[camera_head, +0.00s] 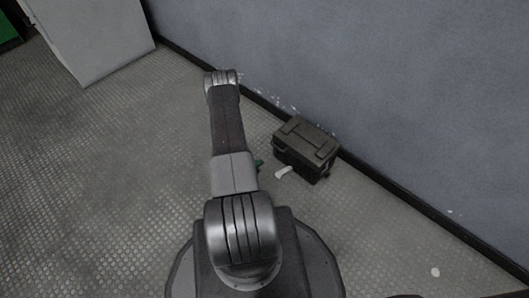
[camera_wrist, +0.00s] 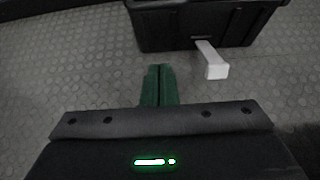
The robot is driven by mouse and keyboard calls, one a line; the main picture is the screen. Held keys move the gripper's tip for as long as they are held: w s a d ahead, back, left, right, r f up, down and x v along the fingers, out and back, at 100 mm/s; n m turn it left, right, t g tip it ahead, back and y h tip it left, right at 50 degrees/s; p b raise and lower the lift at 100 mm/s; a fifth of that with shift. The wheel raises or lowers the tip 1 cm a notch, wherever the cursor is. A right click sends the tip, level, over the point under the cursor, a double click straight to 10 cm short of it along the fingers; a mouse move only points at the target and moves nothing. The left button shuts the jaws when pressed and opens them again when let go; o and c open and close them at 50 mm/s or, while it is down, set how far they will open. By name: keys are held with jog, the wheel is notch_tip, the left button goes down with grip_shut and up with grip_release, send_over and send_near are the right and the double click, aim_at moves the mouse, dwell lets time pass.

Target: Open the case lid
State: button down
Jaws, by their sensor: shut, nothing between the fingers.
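A dark olive-grey case (camera_head: 305,148) stands on the floor against the wall in the head view. Its lid (camera_head: 309,138) is down. The lower front of the case (camera_wrist: 165,29) shows at the top of the wrist view, and its lid is out of that picture. A white tab-like piece (camera_wrist: 211,60) juts out from the case front; it also shows in the head view (camera_head: 284,172). My gripper (camera_wrist: 158,70) has green fingers, shut together and empty. It is in front of the case, left of the white piece and apart from both. In the head view my arm hides most of it.
The blue-grey wall (camera_head: 400,90) with a dark skirting runs directly behind the case. A light grey cabinet (camera_head: 95,40) stands at the upper left. The textured floor (camera_head: 100,180) is clear to the left. A small white spot (camera_head: 435,271) lies at the lower right.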

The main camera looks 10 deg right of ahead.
jog(key=b+x, duration=0.4)
jog(key=x, duration=0.5)
jog(key=shift+w+d+r, duration=0.15)
jog(key=shift+d+r, duration=0.05)
jog(key=shift+r, duration=0.4)
jog(key=shift+w+d+r, duration=0.1)
jog(key=shift+d+r, duration=0.1)
jog(key=shift+r, duration=0.4)
jog(key=shift+w+d+r, duration=0.15)
jog(key=shift+d+r, duration=0.1)
jog(key=shift+r, duration=0.35)
